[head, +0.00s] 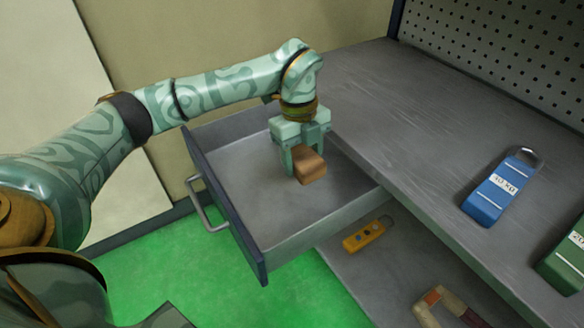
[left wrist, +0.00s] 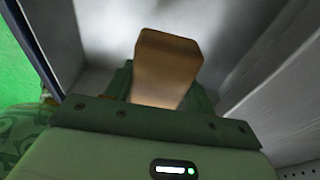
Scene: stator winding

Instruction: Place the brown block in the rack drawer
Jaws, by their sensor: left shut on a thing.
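The brown block (head: 310,168) is held by my left gripper (head: 303,158), which is shut on it and points down over the open drawer (head: 240,185). In the left wrist view the block (left wrist: 167,65) sticks out between the fingers, with the grey drawer interior behind it. The drawer is pulled out at the left of the grey bench, with a dark blue front and a grey handle. I cannot tell whether the block touches the drawer floor. My right gripper is not in view.
A blue tagged item (head: 500,188) lies on the grey worktop (head: 400,110), with a green one (head: 566,262) at the right edge. Below, a yellow device (head: 366,235) and a wooden-handled item (head: 440,300) lie on a lower shelf. A pegboard (head: 500,45) stands behind.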

